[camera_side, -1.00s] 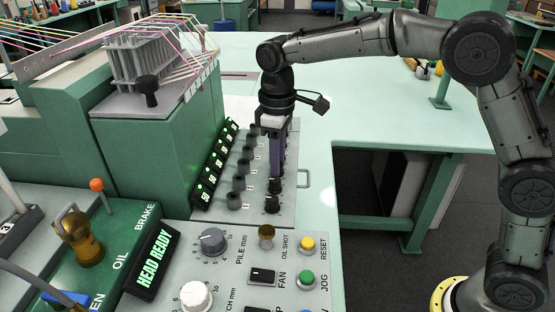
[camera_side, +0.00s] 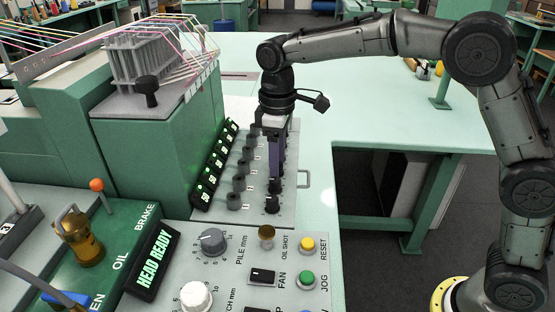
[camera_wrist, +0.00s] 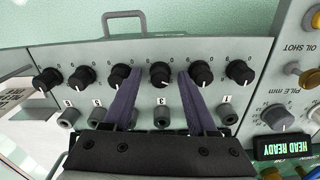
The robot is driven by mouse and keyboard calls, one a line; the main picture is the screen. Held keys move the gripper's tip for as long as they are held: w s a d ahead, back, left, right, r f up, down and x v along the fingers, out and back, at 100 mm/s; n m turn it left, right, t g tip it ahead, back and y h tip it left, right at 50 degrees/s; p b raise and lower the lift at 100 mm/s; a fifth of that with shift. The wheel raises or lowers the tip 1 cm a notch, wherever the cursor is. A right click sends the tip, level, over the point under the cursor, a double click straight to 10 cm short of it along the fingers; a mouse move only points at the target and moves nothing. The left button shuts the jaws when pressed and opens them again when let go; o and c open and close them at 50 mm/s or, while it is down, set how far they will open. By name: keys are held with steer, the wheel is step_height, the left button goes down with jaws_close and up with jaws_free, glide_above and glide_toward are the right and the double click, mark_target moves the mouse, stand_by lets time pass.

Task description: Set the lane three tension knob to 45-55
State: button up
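The lane three tension knob (camera_wrist: 160,73) is black with a white pointer line, third from the right in the knob row in the wrist view. My gripper (camera_wrist: 159,74) is open, with one purple finger on each side of this knob; I see gaps between fingers and knob. In the side view my gripper (camera_side: 277,165) points down over the knob row and hides lane three's knob. Lane three's green digital readout (camera_side: 214,161) appears to be third from the near end of the display row; its number is too small to read surely.
Neighbouring tension knobs stand close by on both sides, such as the lane two knob (camera_wrist: 202,75) and lane four knob (camera_wrist: 119,75). A row of small grey posts (camera_wrist: 162,116) runs beside them. A grey handle (camera_wrist: 124,24) stands at the panel edge.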

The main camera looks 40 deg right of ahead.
step_height(320, 180, up, 14)
stand_by(0.7)
steer(key=shift+d+f, duration=0.1)
steer(key=shift+f, duration=0.05)
steer(key=s+d+r+m+t, duration=0.1)
steer(key=s+d+r, duration=0.35)
steer(key=s, duration=0.35)
steer(key=s+d+r+m+t, duration=0.1)
steer(key=s+d+r+t, duration=0.15)
steer(key=s+d, duration=0.35)
steer(key=s+d+f+m+t, duration=0.2)
steer(key=s+f+m, duration=0.3)
steer(key=s+f, duration=0.9)
step_height(320, 180, down, 3)
steer(key=shift+f, duration=0.15)
